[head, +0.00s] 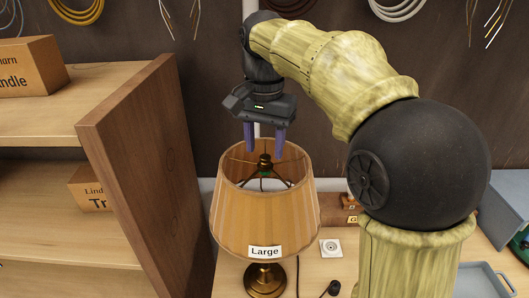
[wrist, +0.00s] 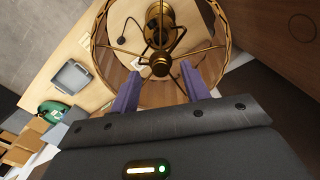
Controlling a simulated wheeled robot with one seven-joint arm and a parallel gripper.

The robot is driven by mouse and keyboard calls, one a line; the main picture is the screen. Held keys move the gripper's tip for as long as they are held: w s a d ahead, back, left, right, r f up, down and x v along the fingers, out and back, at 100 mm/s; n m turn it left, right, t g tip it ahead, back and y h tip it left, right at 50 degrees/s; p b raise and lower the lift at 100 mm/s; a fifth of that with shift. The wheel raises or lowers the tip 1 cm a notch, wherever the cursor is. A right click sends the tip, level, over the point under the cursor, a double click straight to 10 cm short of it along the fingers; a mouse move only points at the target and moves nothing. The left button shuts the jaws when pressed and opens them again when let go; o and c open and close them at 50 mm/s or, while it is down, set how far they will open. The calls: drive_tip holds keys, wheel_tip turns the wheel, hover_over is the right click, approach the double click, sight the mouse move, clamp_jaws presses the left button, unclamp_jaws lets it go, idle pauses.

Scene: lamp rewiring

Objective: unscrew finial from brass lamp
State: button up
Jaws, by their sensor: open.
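The brass lamp (head: 264,280) stands on the bench with a tan pleated shade (head: 262,218) labelled "Large". The finial (head: 265,160) sits at the shade's centre, where the spokes meet, inside the top opening. In the wrist view the finial (wrist: 160,65) shows as a round brass knob at the spoke hub, slightly beyond my fingertips. My gripper (head: 265,150) points down above the shade's top opening, its two purple fingers apart and empty. In the wrist view my gripper's fingertips (wrist: 160,70) lie to either side of the finial, not visibly touching it.
A wooden shelf unit (head: 140,150) with cardboard boxes stands close on the left. A wall socket plate (head: 331,248) and a dark plug (head: 333,288) lie right of the lamp. A grey tray (head: 480,281) is at the lower right. Cable coils hang on the back wall.

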sight(265, 159)
drive_tip(key=shift+f, duration=1.2)
clamp_jaws()
drive_tip(key=shift+d+r+n+p, duration=0.15)
drive_tip(key=shift+n+p, duration=0.35)
drive_tip(key=shift+n, duration=0.5)
drive_tip(key=n+p, duration=0.1)
drive_tip(key=n, duration=0.3)
drive_tip(key=shift+n+p, duration=0.3)
drive_tip(key=shift+n, duration=0.7)
drive_tip(key=n+p, duration=0.1)
drive_tip(key=n, duration=0.3)
drive_tip(key=shift+d+p, duration=0.15)
drive_tip(key=shift+p, duration=0.2)
drive_tip(key=n+p, duration=0.1)
drive_tip(key=n, duration=0.3)
drive_tip(key=shift+w, duration=0.1)
